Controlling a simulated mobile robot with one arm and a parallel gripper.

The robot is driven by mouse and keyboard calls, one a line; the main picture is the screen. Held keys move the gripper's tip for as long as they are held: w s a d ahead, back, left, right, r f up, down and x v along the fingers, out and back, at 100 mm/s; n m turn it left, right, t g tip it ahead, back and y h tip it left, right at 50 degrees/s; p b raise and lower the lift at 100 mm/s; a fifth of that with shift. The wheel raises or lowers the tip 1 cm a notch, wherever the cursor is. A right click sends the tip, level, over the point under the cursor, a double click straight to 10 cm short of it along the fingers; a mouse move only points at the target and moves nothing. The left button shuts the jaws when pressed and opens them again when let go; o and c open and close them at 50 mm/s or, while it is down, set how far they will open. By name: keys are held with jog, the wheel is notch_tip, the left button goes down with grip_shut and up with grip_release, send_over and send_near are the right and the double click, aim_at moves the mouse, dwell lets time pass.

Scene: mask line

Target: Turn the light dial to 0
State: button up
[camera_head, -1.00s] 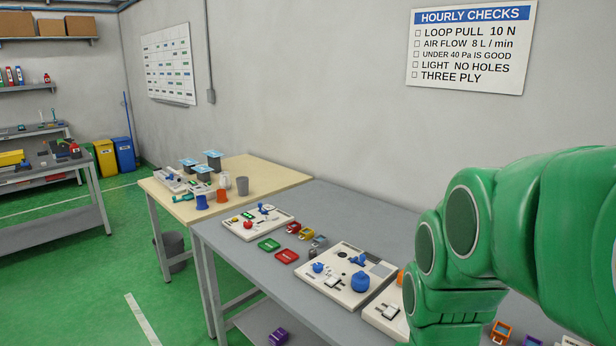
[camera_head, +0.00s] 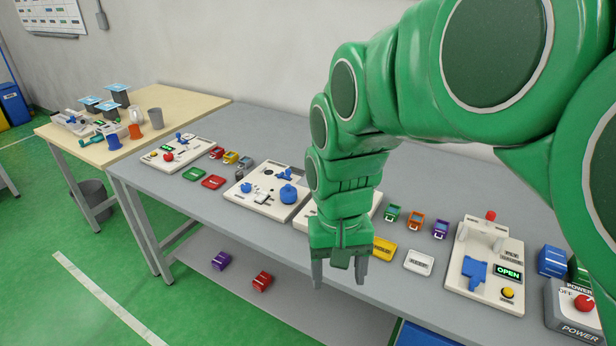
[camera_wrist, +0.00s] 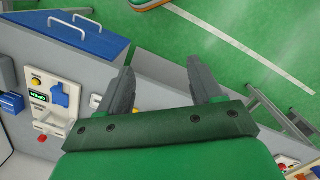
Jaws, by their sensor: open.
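My gripper (camera_head: 339,282) hangs down in front of the grey table's front edge. It is open and empty, and its two fingers also show in the wrist view (camera_wrist: 160,70). No dial marked as the light dial can be read. A pale panel (camera_head: 262,208) with a blue dome and smaller blue knobs lies left of my gripper. Another pale panel (camera_head: 369,212) is mostly hidden behind my arm. A further panel (camera_head: 466,296) at the right has a green OPEN display, a blue part and a yellow button; it also shows in the wrist view (camera_wrist: 44,118).
The grey table (camera_head: 150,188) also carries a smaller panel (camera_head: 198,152), red and green trays and small coloured clips. A POWER box (camera_head: 566,318) with a red knob stands at the far right. A blue container (camera_wrist: 75,42) with handles is below the table.

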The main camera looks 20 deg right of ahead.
jog(key=w+d+f+m, duration=0.3)
jog(key=w+d, duration=0.1)
jog(key=w, duration=0.6)
jog(key=w+d+f+m+t, duration=0.1)
jog(key=w+d+f+m, duration=0.2)
jog(key=w, duration=0.8)
jog(key=w+d+f+m, duration=0.4)
jog(key=w+d, duration=0.3)
jog(key=w, duration=0.3)
jog(key=shift+w+d+f, duration=0.25)
jog(key=shift+f, duration=0.3)
jog(key=shift+w+d+f, duration=0.25)
jog(key=shift+d+f, duration=0.05)
jog(key=shift+f, duration=3.85)
jog(key=c, duration=1.1)
jog(key=shift+o, duration=0.2)
